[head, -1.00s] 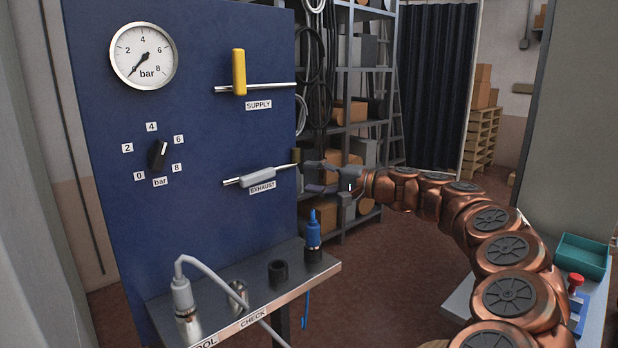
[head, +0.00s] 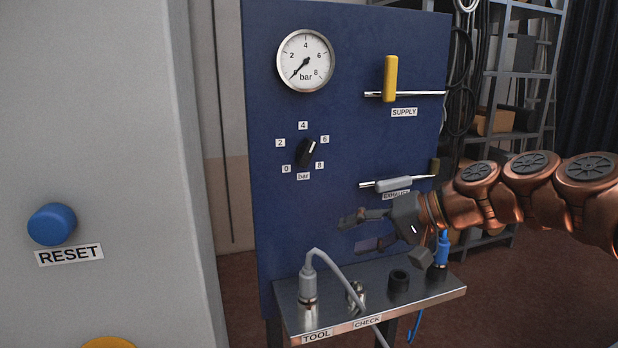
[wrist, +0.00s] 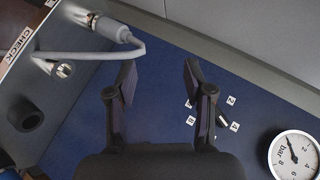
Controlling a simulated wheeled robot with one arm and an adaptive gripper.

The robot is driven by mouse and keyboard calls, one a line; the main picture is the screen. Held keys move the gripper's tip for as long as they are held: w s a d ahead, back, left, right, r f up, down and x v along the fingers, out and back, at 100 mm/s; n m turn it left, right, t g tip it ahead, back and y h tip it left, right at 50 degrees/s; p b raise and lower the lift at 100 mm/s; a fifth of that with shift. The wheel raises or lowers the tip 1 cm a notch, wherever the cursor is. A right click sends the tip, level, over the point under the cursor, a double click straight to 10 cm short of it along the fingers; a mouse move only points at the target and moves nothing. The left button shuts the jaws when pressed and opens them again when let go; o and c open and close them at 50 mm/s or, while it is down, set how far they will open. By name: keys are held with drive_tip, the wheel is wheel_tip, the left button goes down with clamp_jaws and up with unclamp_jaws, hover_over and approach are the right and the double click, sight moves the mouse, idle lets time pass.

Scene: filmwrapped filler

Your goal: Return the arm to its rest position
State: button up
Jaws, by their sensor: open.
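My gripper (head: 362,232) is open and empty in the head view, in front of the blue panel (head: 350,125) and above the metal shelf. Its two fingers stand apart in the wrist view (wrist: 158,85), with nothing between them but the panel behind. My copper arm reaches in from the right. The grey exhaust valve handle (head: 394,185) lies level just above my gripper, and its label is partly hidden by it. The yellow supply handle (head: 390,78) stands upright, across its pipe. The gauge (head: 305,61) needle points to the low end.
The metal shelf (head: 440,293) holds a grey plug with a cable (head: 308,280) at the TOOL end, a metal fitting (head: 356,292), a black socket (head: 399,281) and a blue plug (head: 442,250). A grey cabinet with a blue RESET button (head: 52,224) stands at the left. Storage racks (head: 510,90) stand behind.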

drive_tip(key=s+a+f+n+g+h+p, duration=0.1)
drive_tip(key=s+f+g+h, duration=0.15)
drive_tip(key=s+f, duration=0.4)
drive_tip(key=s+a+f+n+g+h+p, duration=0.1)
drive_tip(key=s+f+h, duration=0.2)
drive_tip(key=s, duration=0.7)
drive_tip(key=s+d+f+g+h, duration=0.1)
drive_tip(key=s+d+f+h, duration=0.1)
drive_tip(key=s+d+f, duration=0.2)
drive_tip(key=s+d+f+g+h+p, duration=0.1)
drive_tip(key=s+d+f+h, duration=0.2)
drive_tip(key=s+d, duration=0.4)
drive_tip(key=s+f, duration=0.1)
drive_tip(key=s, duration=0.3)
drive_tip(key=shift+d+f+m+g+h, duration=0.15)
drive_tip(key=shift+f+m+g+h, duration=0.1)
drive_tip(key=shift+m+g+h, duration=0.15)
drive_tip(key=shift+c, duration=0.3)
